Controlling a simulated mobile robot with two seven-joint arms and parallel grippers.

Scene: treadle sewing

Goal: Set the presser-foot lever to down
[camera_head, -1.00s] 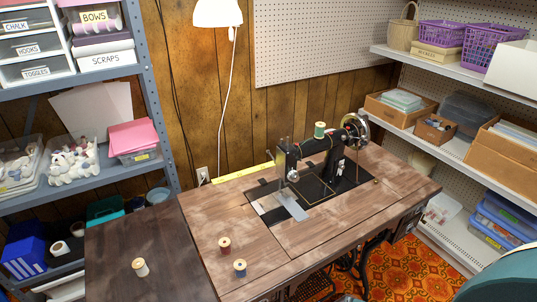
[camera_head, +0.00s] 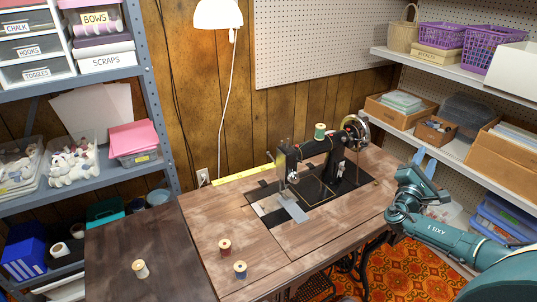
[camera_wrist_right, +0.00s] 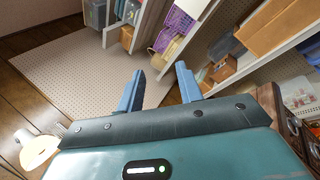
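The black sewing machine (camera_head: 308,149) stands on the wooden treadle table (camera_head: 320,228), its needle end toward the left. A thin light part (camera_head: 270,157) sticks out at the left of the machine's head; it is too small to tell if it is the presser-foot lever or how it is set. My right gripper (camera_head: 420,156) is beyond the table's right end, apart from the machine. In the right wrist view its two blue fingers (camera_wrist_right: 160,72) are spread and empty. My left gripper does not show.
A cream spool (camera_head: 140,268) stands on the dark side table (camera_head: 125,240). Shelves with boxes rise close behind my right arm. The table's front right is clear.

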